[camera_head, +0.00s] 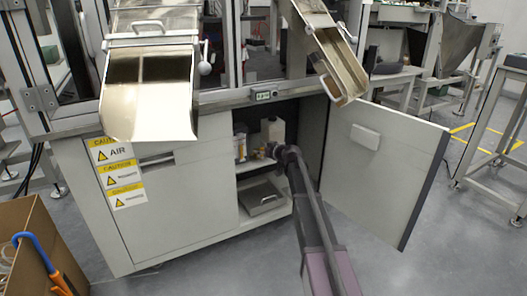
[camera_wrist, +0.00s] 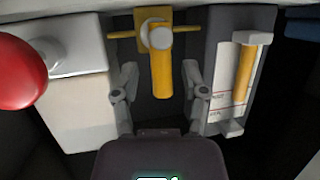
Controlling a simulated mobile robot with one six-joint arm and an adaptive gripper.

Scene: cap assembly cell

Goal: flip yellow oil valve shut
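The yellow oil valve (camera_wrist: 161,75) shows in the wrist view, with a round grey pivot near its top and its yellow lever pointing down in the picture, toward my gripper. My gripper (camera_wrist: 161,84) is open, with one finger on each side of the lever. I see dark gaps between the fingers and the lever, so they look apart from it. In the head view my gripper (camera_head: 277,152) reaches into the open lower cabinet. The valve cannot be made out clearly there.
The cabinet door (camera_head: 383,160) stands open to the right of my arm. In the wrist view, a yellow tube in a white-backed holder (camera_wrist: 243,75) is at right, and a red ball (camera_wrist: 18,72) and pale box (camera_wrist: 75,95) are at left. A metal tray (camera_head: 262,197) lies below.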

